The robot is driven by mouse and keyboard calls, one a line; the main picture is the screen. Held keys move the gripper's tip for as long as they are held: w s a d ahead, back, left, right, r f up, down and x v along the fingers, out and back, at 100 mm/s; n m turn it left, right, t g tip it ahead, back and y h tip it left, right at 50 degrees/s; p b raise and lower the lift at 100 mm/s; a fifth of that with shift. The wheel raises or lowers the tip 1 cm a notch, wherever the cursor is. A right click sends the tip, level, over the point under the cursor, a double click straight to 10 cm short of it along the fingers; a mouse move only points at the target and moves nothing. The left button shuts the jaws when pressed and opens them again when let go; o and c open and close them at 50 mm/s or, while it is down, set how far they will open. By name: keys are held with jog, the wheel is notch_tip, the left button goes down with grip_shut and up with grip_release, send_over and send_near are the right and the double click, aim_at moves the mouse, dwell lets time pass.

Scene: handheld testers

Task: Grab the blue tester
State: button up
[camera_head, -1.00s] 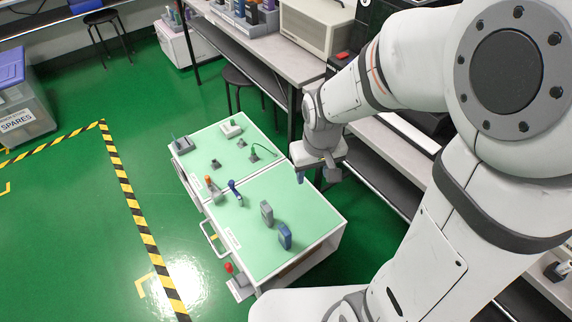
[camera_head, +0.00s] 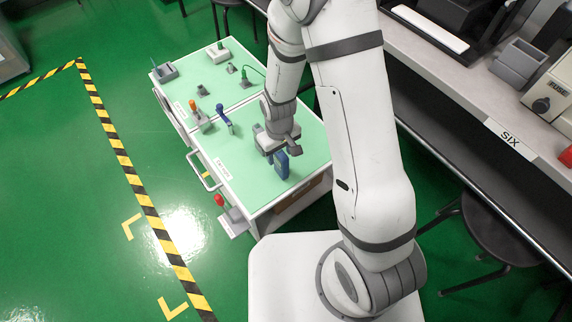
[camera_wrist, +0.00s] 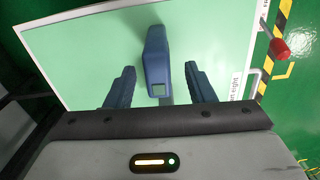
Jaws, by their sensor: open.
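The blue tester (camera_head: 282,166) stands upright on the cart's green top, near its right part in the head view. In the wrist view the blue tester (camera_wrist: 155,55) is near the upper middle, with a small pale screen on its near end. My gripper (camera_head: 277,152) is over the cart right by the tester. In the wrist view my gripper (camera_wrist: 160,70) is open, with one dark blue finger to each side of the tester's line and gaps on both sides. A grey sliver shows between the fingers below the tester; I cannot tell what it is.
The cart top (camera_head: 300,130) also holds a blue-handled tool (camera_head: 222,112), an orange-topped tool (camera_head: 196,112) and small grey items at the far end. A red knob (camera_head: 219,200) sticks out at the left side. A bench (camera_head: 465,75) runs along the right.

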jog(key=f, duration=0.1)
jog(key=f+b, duration=0.1)
jog(key=f, duration=0.1)
jog(key=f+b, duration=0.1)
jog(key=f, duration=0.1)
jog(key=shift+w, duration=0.3)
jog(key=shift+r, duration=0.1)
grip_shut()
